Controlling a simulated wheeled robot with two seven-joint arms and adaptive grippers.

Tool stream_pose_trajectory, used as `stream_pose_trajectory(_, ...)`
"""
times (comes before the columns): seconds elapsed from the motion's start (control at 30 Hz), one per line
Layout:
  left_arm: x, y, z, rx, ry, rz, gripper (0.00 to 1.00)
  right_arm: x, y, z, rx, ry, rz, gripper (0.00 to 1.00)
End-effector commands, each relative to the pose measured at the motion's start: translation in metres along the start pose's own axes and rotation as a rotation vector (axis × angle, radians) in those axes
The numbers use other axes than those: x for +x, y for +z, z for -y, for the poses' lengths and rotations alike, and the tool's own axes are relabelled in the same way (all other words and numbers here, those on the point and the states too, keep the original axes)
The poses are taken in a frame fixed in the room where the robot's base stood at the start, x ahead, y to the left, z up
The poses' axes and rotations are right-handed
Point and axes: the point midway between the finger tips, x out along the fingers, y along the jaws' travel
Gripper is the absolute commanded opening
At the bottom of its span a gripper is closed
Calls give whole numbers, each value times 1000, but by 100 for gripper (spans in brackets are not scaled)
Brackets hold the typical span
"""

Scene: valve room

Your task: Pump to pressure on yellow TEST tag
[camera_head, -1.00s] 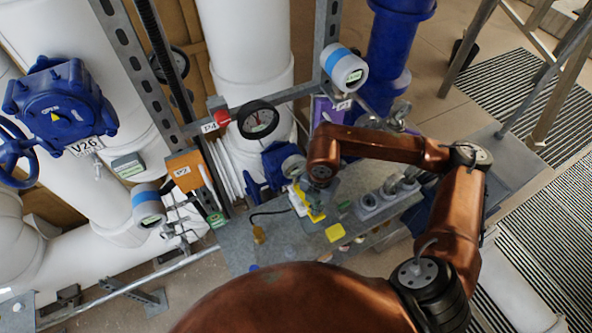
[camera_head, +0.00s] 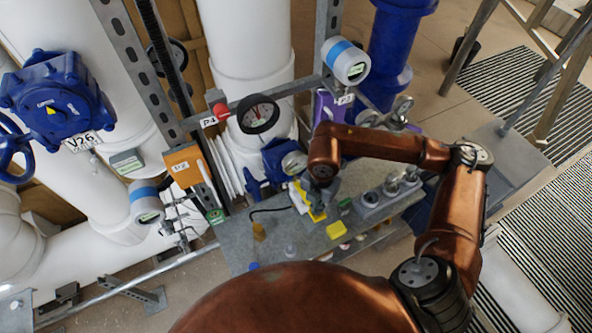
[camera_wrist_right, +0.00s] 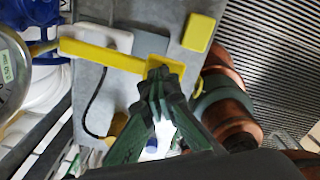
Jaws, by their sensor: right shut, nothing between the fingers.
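A yellow bar with a squared end (camera_wrist_right: 105,55) lies over the grey bench in the right wrist view; it shows small and yellow in the head view (camera_head: 315,212). My right gripper (camera_wrist_right: 158,76) is shut and empty, its fingertips over the bar's squared end. I cannot tell whether they touch it. In the head view the right gripper (camera_head: 314,196) is mostly hidden under my wrist. A separate yellow block (camera_head: 336,230) lies nearby on the bench, also in the wrist view (camera_wrist_right: 199,32); no writing is legible on it. A small round gauge (camera_head: 294,164) stands behind the bar. My left gripper is not in view.
The grey bench (camera_head: 240,258) carries a row of grey fittings (camera_head: 390,187) at right. A dark cable lies on the bench.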

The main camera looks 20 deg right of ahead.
Motion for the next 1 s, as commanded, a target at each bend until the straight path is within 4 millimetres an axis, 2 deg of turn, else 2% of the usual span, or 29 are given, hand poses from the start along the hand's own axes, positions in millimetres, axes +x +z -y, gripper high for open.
stream_pose_trajectory(0.3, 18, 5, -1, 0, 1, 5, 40, 25, 0, 0, 0, 0, 0, 0)
stream_pose_trajectory(0.53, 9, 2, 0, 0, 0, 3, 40, 11, 1, 0, 1, 2, 2, 0)
stream_pose_trajectory(0.9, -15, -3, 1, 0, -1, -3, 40, -29, 0, 0, 1, 1, 1, 0)
stream_pose_trajectory(1.0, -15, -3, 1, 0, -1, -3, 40, -31, 0, 0, 0, 0, 1, 0)
